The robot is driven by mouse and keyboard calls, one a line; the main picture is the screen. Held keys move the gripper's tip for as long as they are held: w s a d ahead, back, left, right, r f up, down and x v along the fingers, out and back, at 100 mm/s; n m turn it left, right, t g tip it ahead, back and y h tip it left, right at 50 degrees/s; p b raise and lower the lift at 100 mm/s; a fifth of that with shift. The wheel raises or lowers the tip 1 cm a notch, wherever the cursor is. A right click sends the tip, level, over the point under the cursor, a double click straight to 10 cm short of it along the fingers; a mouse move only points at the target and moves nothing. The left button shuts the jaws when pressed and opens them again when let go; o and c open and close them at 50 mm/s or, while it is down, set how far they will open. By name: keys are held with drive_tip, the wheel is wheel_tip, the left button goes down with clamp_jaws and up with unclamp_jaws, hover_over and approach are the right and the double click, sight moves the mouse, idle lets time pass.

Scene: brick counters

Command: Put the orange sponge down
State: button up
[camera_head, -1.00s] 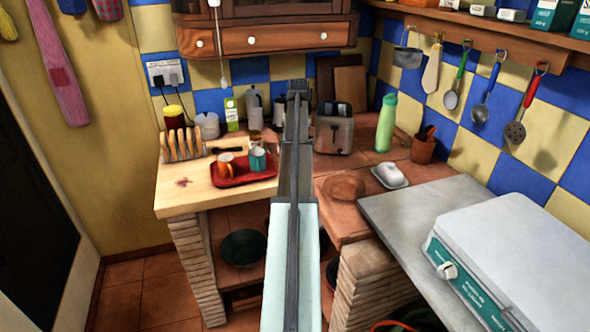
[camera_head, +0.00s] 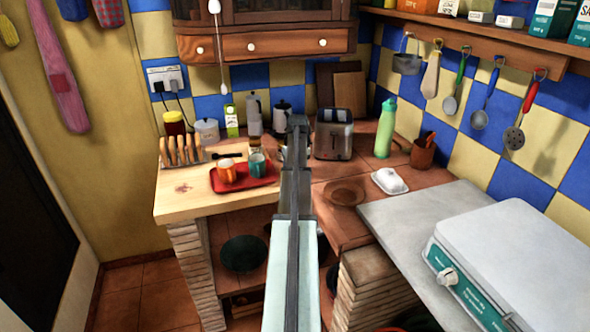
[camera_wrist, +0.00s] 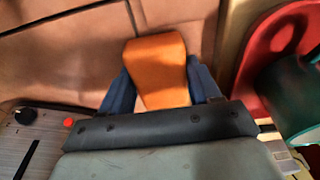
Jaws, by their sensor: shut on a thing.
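The orange sponge (camera_wrist: 158,68) is between the two blue fingers of my gripper (camera_wrist: 160,80) in the wrist view, and the gripper is shut on it. Brown tiled counter lies beyond the sponge; I cannot tell whether the sponge touches it. In the head view my gripper (camera_head: 298,124) is seen from behind at the far end of my arm, over the back counter between the red tray and the toaster. The sponge is hidden there behind my arm.
A brown dish (camera_head: 344,193) and a white butter dish (camera_head: 390,181) are nearer on the right.

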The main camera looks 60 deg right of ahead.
drive_tip(key=shift+f, duration=0.15)
drive_tip(key=o, duration=1)
drive_tip(key=shift+a+f, duration=0.1)
drive_tip(key=shift+w+a, duration=0.1)
drive_tip(key=shift+a, duration=0.05)
drive_tip(key=r, duration=0.4)
drive_tip(key=s+r, duration=0.1)
drive_tip(key=r, duration=0.7)
drive_tip(key=shift+s+a+r, duration=0.2)
drive_tip(key=shift+a+r, duration=0.05)
drive_tip(key=shift+a, duration=0.15)
